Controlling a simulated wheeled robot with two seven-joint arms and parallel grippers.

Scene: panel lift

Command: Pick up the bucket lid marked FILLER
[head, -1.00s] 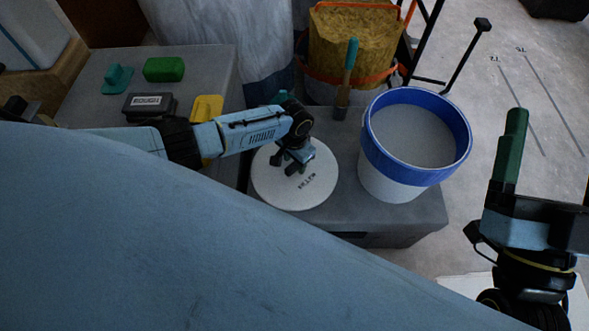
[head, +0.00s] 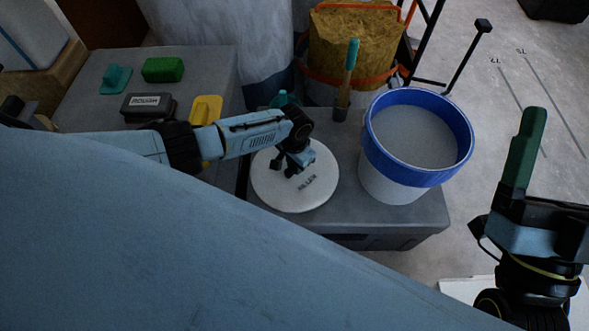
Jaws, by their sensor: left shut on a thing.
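The white round bucket lid (head: 312,198) marked FILLER lies in the middle of the view, over the grey bench top. My left gripper (head: 292,170) comes in from the left over the lid's middle and is shut on it; the grip point itself is partly hidden by the gripper. I cannot tell whether the lid is clear of the bench.
A white bucket with a blue rim (head: 392,181), holding grey filler, stands right of the lid. A teal-handled brush (head: 350,70) stands behind. A green block (head: 163,69), a dark labelled block (head: 148,106) and a yellow tool (head: 207,108) lie on the left grey surface (head: 205,64).

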